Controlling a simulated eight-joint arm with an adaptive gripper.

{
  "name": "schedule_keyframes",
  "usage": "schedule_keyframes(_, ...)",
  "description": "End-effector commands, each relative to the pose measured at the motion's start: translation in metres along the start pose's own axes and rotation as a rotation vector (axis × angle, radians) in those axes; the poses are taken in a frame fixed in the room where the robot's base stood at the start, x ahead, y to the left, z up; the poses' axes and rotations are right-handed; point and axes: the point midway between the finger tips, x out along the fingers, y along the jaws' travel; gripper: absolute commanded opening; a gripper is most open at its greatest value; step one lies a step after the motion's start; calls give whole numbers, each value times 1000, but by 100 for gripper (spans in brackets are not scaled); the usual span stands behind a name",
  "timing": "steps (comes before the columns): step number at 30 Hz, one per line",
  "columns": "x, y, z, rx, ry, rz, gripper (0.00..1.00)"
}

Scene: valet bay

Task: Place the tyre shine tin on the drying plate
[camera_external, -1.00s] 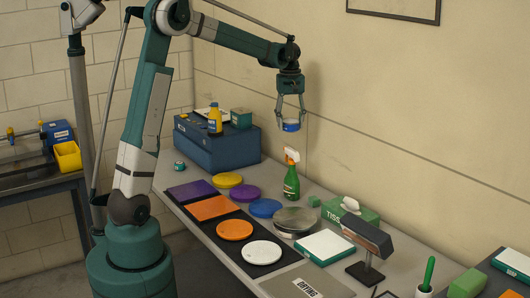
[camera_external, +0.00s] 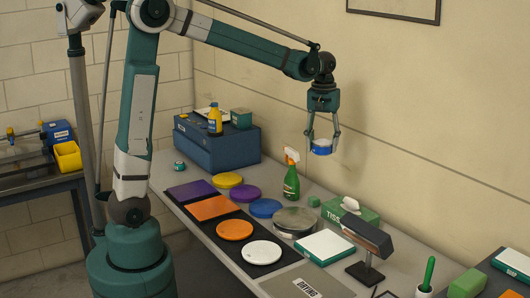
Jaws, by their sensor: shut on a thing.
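My gripper (camera_external: 322,145) is shut on a small blue tin with a pale top (camera_external: 321,151). It holds the tin in the air above the back of the table, to the right of the green spray bottle. I cannot read a label on the tin. A grey plate marked "DRYING" (camera_external: 285,281) lies at the front of the table, below and to the left of the gripper. Its visible surface is bare except for the white label.
A green spray bottle (camera_external: 291,180), a tissue box (camera_external: 362,216) and a dark lamp-like stand (camera_external: 367,243) rise from the table. Flat coloured discs, such as an orange one (camera_external: 234,229), lie to the left. A blue case (camera_external: 212,146) carries a yellow bottle (camera_external: 214,121).

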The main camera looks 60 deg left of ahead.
Motion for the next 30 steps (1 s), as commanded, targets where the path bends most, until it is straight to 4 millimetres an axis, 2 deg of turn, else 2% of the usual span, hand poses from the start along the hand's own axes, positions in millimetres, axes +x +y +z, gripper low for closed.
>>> schedule_keyframes(1,0,7,14,26,-1,0,30)
schedule_keyframes(6,0,27,56,109,-2,0,30)
schedule_keyframes(15,2,53,131,256,-5,-1,30)
schedule_keyframes(30,7,74,254,500,-9,-2,30)
